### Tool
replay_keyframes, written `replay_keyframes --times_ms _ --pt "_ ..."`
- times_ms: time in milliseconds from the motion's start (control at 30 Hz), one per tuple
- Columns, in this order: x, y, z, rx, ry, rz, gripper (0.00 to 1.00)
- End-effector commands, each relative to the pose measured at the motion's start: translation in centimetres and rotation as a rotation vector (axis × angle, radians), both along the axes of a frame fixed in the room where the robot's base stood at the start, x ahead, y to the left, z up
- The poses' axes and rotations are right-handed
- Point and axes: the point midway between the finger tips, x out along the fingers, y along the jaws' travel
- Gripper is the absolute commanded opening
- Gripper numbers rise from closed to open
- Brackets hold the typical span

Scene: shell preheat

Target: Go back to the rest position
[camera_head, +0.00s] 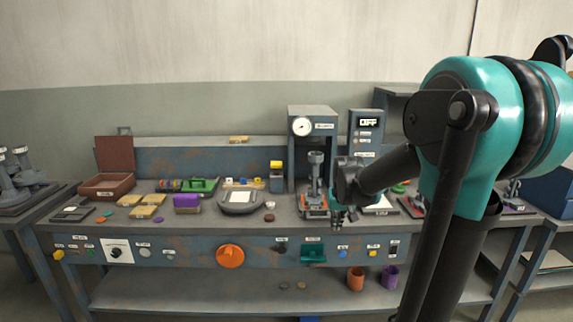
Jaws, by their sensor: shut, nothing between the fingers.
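My gripper (344,216) is at the centre right, in front of the workbench (120,232) near its front edge. It is small in the picture and shut, with nothing seen between its fingers. It points down, just right of the press base. My teal and black arm reaches in from the right and hides part of the bench's right side. A grey press (313,112) with a round gauge stands behind the gripper. A control box (367,121) beside it shows "OFF".
An open brown box (114,155), wooden blocks (145,212), a purple block (187,201) and a grey round dish (240,208) are on the bench. An orange knob (230,256) sticks out of the front panel. Orange (356,279) and purple (389,277) cups stand on the lower shelf.

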Motion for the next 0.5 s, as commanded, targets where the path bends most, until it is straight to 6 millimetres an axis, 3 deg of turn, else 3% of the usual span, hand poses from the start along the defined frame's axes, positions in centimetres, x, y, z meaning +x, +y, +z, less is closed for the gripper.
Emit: replay_keyframes --times_ms 33,100,300,500 --pt "-2.8 -0.2 -1.0 0.000 -0.002 -0.001 0.00" --pt "-6.3 -0.4 -2.4 0.000 -0.005 -0.001 0.00" --pt "-15.4 -0.8 -6.6 0.002 -0.013 -0.002 0.00" --pt "-20.5 -0.9 -9.3 0.003 -0.019 -0.002 0.00"
